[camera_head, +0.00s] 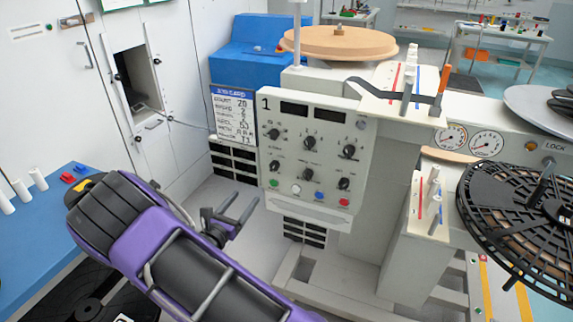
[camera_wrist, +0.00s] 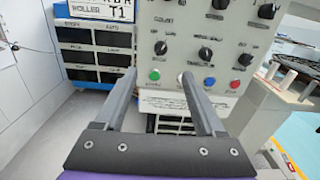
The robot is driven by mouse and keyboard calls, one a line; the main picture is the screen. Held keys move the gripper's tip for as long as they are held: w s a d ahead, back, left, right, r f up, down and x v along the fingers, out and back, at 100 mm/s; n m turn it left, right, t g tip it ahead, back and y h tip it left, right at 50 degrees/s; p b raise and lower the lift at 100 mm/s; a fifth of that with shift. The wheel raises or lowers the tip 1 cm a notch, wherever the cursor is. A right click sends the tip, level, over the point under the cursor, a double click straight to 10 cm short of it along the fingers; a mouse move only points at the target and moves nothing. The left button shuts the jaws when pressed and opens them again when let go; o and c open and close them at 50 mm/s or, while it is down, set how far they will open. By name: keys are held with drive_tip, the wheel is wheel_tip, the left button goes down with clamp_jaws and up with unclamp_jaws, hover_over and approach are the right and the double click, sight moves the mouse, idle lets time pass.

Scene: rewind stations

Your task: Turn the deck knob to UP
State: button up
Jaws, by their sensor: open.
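A pale control panel marked 1 (camera_head: 298,112) carries several dark knobs in rows, among them an upper left knob (camera_head: 274,134), an upper middle knob (camera_head: 310,143) and a lower right knob (camera_head: 344,183). The labels are too small to tell which is the deck knob. My gripper (camera_head: 241,205) is open and empty, in front of and below the panel's lower left, apart from it. In the wrist view, its fingers (camera_wrist: 157,78) point at the button row, below the lower knobs (camera_wrist: 161,48) (camera_wrist: 204,54) (camera_wrist: 245,59). Its right finger partly covers the white button.
Green (camera_head: 273,183), white, blue and red (camera_head: 344,202) buttons line the panel's bottom. A job card (camera_head: 232,112) hangs left of it. A black reel (camera_head: 520,210) and gauges (camera_head: 486,144) stand right. A blue table (camera_head: 60,235) is at left; floor between is clear.

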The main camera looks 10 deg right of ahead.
sight(272, 169)
drive_tip(key=shift+n, duration=0.3)
drive_tip(key=x, duration=1.1)
drive_tip(key=f+b+x, duration=0.1)
drive_tip(key=x, duration=0.5)
drive_tip(key=shift+w+d+f, duration=0.1)
drive_tip(key=shift+d, duration=0.2)
drive_tip(key=shift+c, duration=0.4)
clamp_jaws()
